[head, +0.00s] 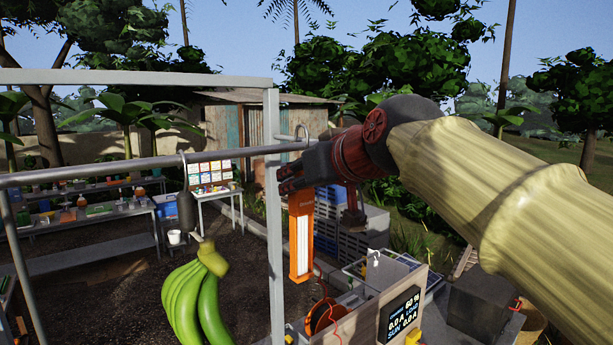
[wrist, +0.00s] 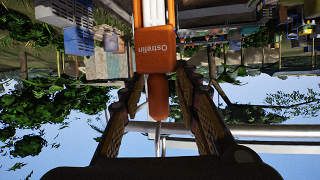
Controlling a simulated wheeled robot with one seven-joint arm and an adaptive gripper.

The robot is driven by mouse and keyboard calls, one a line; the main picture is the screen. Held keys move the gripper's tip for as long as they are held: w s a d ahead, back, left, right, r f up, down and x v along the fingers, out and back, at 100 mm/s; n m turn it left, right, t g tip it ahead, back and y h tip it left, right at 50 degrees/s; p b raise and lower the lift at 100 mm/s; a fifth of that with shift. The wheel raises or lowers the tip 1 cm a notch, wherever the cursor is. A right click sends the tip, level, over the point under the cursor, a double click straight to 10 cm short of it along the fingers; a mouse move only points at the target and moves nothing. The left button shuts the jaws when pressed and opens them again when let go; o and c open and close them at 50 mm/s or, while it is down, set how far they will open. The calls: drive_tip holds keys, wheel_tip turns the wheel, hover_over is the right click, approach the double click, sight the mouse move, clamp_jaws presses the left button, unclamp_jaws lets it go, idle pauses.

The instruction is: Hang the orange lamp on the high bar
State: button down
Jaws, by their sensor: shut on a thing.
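The orange lamp (head: 301,240) hangs upright below my gripper (head: 290,178), its pale light strip facing the head camera. In the wrist view, which is upside down, the lamp (wrist: 158,60) sits between the two fingers of my gripper (wrist: 160,95), which are shut on its narrow neck. A thin metal hook (head: 301,129) shows above the round grey bar (head: 130,166), near the bar's right end. I cannot tell whether the hook bears on the bar. The bar also shows in the wrist view (wrist: 270,131), close to the hook.
A square upright post (head: 275,220) stands just left of the lamp, with a flat top beam (head: 130,78). A dark weight (head: 186,211) and green bananas (head: 195,300) are left of it. A wooden box with a display (head: 403,314) stands below right.

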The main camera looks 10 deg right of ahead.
drive_tip(key=shift+w+a+r+p, duration=0.15)
drive_tip(key=shift+w+a+p, duration=0.2)
drive_tip(key=shift+w, duration=0.15)
drive_tip(key=shift+w+a+f+b, duration=0.1)
drive_tip(key=shift+w+f+b, duration=0.05)
drive_tip(key=shift+f+b, duration=0.55)
drive_tip(key=shift+w+a+f+b, duration=0.1)
drive_tip(key=shift+f+b, duration=0.45)
drive_tip(key=shift+f, duration=0.1)
drive_tip(key=c, duration=1.3)
unclamp_jaws()
drive_tip(key=shift+o, duration=0.3)
drive_tip(key=shift+f, duration=0.1)
